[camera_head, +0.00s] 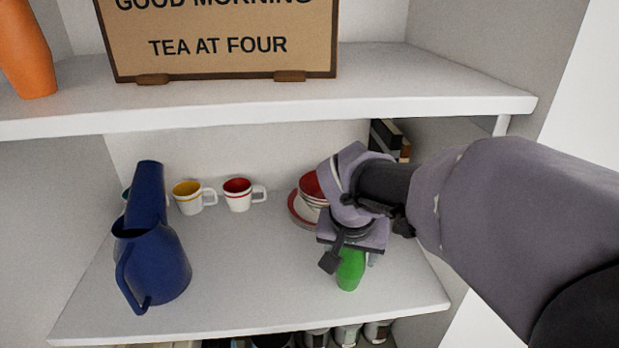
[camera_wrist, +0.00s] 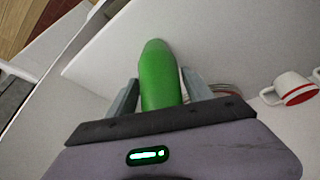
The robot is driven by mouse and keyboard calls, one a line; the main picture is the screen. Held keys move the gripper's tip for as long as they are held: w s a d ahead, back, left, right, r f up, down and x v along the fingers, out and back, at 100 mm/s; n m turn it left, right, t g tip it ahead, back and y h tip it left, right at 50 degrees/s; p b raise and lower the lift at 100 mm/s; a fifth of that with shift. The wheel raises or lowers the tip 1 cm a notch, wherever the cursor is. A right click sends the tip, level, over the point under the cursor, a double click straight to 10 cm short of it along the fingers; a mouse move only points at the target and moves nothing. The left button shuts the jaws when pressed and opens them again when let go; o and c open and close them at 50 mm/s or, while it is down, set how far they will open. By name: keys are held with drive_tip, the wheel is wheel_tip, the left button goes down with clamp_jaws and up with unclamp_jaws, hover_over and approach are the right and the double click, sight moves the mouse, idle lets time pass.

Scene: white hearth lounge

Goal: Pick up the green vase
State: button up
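The green vase (camera_head: 350,270) stands on the middle shelf near its front right edge, partly hidden under my gripper in the head view. In the wrist view the green vase (camera_wrist: 160,78) lies between the two grey fingers of my gripper (camera_wrist: 160,95). The fingers are apart, one on each side of the vase. A narrow gap seems to show at the left finger; contact on the right side cannot be told. In the head view my gripper (camera_head: 352,262) reaches down over the vase from above.
A blue pitcher (camera_head: 155,265) stands at the shelf's left. A yellow cup (camera_head: 188,197), a red cup (camera_head: 238,194) and stacked red bowls (camera_head: 311,189) stand behind. Dark books (camera_head: 388,135) are at the back right. The upper shelf (camera_head: 440,92) overhangs. The shelf's middle is clear.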

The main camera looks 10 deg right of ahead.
drive_tip(key=c, duration=1.2)
drive_tip(key=shift+o, duration=0.2)
